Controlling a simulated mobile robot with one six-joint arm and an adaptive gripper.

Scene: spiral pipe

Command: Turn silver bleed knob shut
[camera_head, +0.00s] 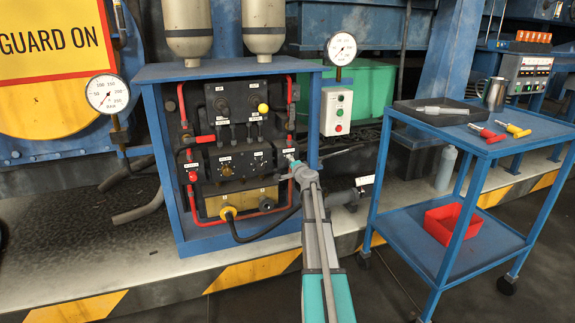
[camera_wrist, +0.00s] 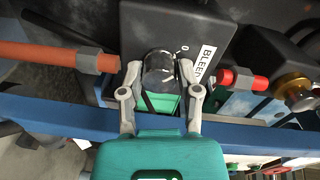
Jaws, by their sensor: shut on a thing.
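The silver bleed knob (camera_wrist: 158,68) sits on a dark block in the wrist view. A white label reading "BLEE…" (camera_wrist: 206,62) is beside it, partly cut off from view. My gripper (camera_wrist: 160,78) has one finger on each side of the knob and is shut on it. In the head view my gripper (camera_head: 292,158) is at the right edge of the valve panel (camera_head: 237,140). My arm and gripper hide the knob there.
Red pipes (camera_wrist: 70,57) run beside the block. The blue cabinet frame (camera_head: 313,125) borders the panel. A gauge (camera_head: 341,48) and a white button box (camera_head: 336,112) stand at its right. A blue cart (camera_head: 465,165) with tools is further right.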

